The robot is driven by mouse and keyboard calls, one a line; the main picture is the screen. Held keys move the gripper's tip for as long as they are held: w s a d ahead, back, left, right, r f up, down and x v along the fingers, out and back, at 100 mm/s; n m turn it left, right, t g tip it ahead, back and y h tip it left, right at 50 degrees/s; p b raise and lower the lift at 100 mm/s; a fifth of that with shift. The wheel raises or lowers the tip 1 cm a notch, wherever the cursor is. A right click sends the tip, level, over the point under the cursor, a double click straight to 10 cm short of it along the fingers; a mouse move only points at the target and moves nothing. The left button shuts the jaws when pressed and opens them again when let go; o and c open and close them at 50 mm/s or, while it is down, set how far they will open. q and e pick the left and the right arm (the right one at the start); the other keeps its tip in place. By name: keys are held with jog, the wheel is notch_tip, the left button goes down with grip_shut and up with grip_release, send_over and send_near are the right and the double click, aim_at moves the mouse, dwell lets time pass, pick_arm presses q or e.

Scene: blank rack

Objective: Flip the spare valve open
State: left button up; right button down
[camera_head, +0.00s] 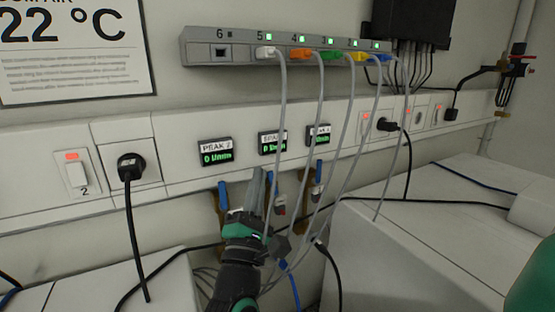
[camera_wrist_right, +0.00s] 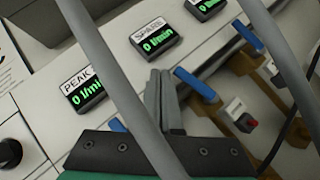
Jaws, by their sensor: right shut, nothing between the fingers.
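The spare display (camera_head: 273,142) reads 0 l/min; it also shows in the right wrist view (camera_wrist_right: 155,38). The spare valve's blue lever (camera_wrist_right: 198,86) is below it, on a brass-coloured pipe. In the head view my right gripper mostly hides this valve. My right gripper (camera_head: 258,178) is shut and empty, its fingers pointing up at the wall. In the right wrist view its fingertips (camera_wrist_right: 160,84) are just left of the spare lever, apparently with a small gap; contact is hard to tell. My left gripper is not in view.
Blue-levered valves stand on both sides, left (camera_head: 224,194) and right (camera_head: 319,172). Grey cables (camera_head: 320,120) hang from the numbered port strip (camera_head: 210,50) in front of the wall and cross near my gripper. A white cabinet (camera_head: 390,245) stands at right.

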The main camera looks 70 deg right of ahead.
jog(key=s+a+r+p, duration=0.8)
jog(key=s+a+r, duration=0.1)
jog(key=a+r, duration=0.1)
jog(key=shift+a+r, duration=0.4)
jog(key=shift+r, duration=0.1)
jog(key=shift+w, duration=0.1)
